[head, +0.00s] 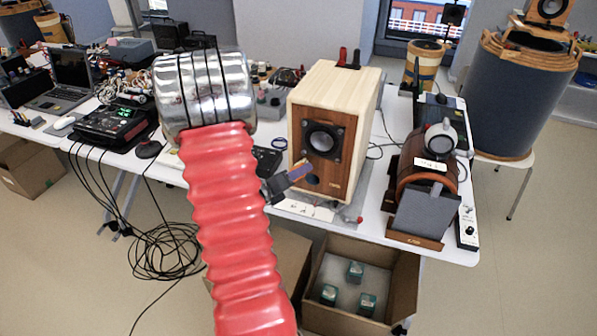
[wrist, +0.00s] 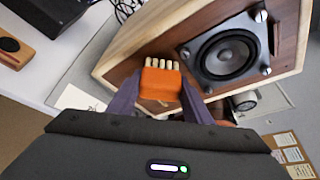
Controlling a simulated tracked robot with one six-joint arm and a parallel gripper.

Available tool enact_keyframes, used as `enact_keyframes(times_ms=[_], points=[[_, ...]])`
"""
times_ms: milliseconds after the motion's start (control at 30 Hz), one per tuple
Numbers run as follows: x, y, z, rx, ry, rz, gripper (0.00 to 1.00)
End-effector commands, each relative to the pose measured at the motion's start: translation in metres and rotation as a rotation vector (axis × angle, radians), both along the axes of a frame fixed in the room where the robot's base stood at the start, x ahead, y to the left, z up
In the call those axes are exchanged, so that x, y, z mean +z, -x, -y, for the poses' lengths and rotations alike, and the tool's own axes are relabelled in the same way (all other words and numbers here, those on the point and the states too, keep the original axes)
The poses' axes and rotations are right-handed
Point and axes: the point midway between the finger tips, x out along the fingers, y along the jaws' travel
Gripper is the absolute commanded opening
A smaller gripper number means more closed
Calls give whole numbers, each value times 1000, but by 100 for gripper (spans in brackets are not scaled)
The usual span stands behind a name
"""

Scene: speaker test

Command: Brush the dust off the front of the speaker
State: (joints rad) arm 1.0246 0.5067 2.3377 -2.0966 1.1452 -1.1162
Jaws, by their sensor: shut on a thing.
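The speaker (head: 307,95) is a pale wood box with a reddish-brown front and a black round driver. It stands upright on the table, and its front also shows tilted in the wrist view (wrist: 282,40). My gripper (head: 300,172) is at the lower front of the speaker. In the wrist view, its two purple-grey fingers are shut on an orange brush (wrist: 160,86) with pale bristles. The bristles point at the brown front panel below the driver; I cannot tell whether they touch it. I cannot make out any dust.
The white table (head: 459,228) also holds a brown barrel-shaped device (head: 415,167) to the right, and a black mixer (head: 112,124), a mouse and a laptop to the left. An open cardboard box (head: 402,290) with small green boxes stands below. Coiled black cables (head: 165,252) lie on the floor.

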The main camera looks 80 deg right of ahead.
Motion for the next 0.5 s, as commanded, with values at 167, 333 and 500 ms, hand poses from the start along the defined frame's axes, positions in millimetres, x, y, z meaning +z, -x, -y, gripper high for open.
enact_keyframes(times_ms=[167, 333, 500], points=[[0, -2, -13, 1, -1, 0, 21], [0, -3, -25, 1, 1, 0, 21], [0, -5, -37, 1, -1, 0, 21]])
